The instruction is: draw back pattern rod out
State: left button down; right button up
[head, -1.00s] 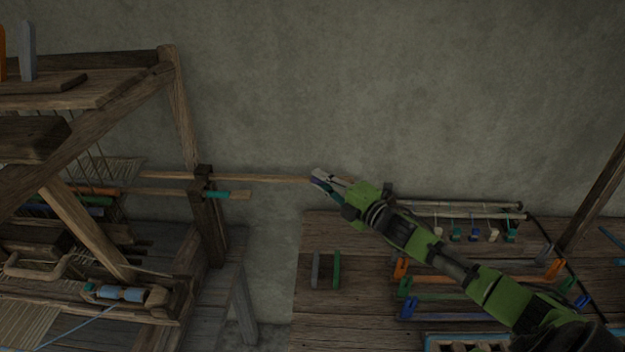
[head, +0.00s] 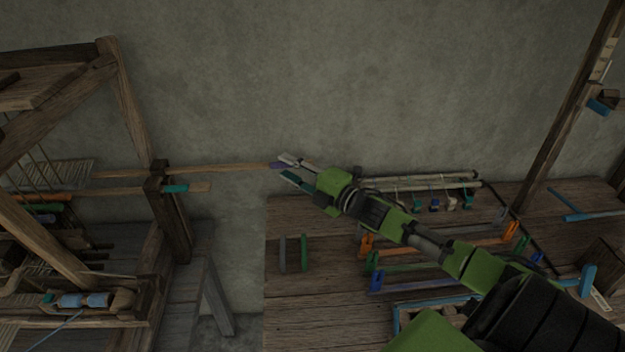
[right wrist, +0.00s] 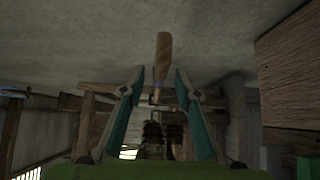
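The back pattern rod (head: 225,168) is a long thin wooden rod. It sticks out to the right from the loom post, with a purple mark near its outer end. A shorter rod with a teal band (head: 176,188) sticks out just below it. My right gripper (head: 286,170) is at the back rod's outer end with its fingers spread. In the right wrist view the fingers (right wrist: 158,78) stand apart, and the rod end (right wrist: 163,55) shows between and above them, with gaps on both sides. My left gripper is not in view.
The wooden loom frame (head: 128,100) stands at the left. A wooden table (head: 330,300) at the right bears coloured racks (head: 440,262) and pale rods (head: 430,178) under my right arm. The grey wall is close behind. A gap lies between loom and table.

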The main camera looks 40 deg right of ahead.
jog(key=s+d, duration=0.2)
jog(key=s, duration=0.7)
jog(key=shift+s, duration=0.2)
dwell(1.2)
